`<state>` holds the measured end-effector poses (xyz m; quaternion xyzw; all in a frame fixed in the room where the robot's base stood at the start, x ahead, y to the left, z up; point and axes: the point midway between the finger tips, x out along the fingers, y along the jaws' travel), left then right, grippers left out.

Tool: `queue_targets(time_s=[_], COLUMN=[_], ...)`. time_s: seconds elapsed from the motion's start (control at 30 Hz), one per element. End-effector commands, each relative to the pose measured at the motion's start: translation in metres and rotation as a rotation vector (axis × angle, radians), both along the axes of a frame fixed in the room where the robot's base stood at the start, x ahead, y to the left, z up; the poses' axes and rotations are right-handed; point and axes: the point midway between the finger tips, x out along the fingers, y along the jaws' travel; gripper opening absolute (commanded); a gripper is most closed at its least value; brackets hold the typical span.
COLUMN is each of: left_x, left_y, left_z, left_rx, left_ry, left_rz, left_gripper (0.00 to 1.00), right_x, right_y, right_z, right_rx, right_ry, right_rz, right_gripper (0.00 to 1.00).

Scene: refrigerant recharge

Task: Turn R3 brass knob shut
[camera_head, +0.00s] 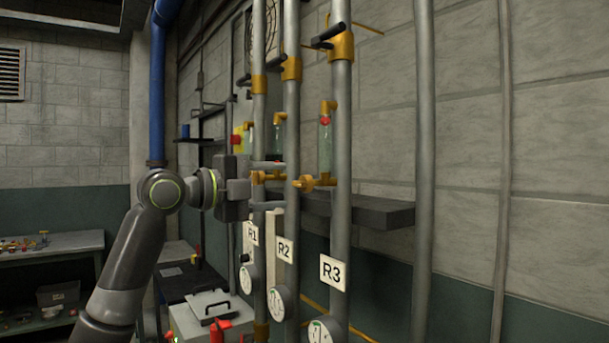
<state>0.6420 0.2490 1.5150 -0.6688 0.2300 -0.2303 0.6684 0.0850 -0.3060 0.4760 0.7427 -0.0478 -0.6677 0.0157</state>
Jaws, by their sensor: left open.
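The R3 pipe (341,120) is the rightmost of the three labelled pipes, with a white R3 label (333,272) low on it. The R3 brass knob (307,184) sticks out to the left of that pipe at mid height, on a brass fitting. My left gripper (270,185) comes in from the left at about the same height. Its fingers are open, one above the other, and point right. Their tips overlap the R1 and R2 pipes in the picture, left of the R3 knob and apart from it. Another brass knob (258,178) shows between the fingers. My right gripper is not in view.
R1 (252,233) and R2 (284,249) labels mark the neighbouring pipes, with round gauges below. A dark shelf (385,212) runs behind the pipes. Black-handled brass valves (342,46) sit higher up. A workbench (60,243) stands at the left.

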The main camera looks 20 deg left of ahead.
Motion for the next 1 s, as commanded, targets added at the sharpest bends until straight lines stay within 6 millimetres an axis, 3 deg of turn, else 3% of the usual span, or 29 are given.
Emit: queue_targets(time_s=[0.4, 0.83, 1.0], left_x=[0.051, 0.057, 0.057], left_y=[-0.040, -0.045, -0.045], left_z=[0.002, 0.000, 0.000], left_rx=[-0.002, 0.000, 0.000], left_ry=[0.001, 0.000, 0.000], left_rz=[-0.001, 0.001, 0.001], left_gripper=[0.54, 0.54, 0.32], right_x=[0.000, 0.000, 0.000], right_y=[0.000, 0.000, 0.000], right_z=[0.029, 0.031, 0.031], right_rx=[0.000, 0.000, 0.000], right_ry=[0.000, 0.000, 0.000], right_rz=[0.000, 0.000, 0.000], right_gripper=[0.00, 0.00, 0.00])
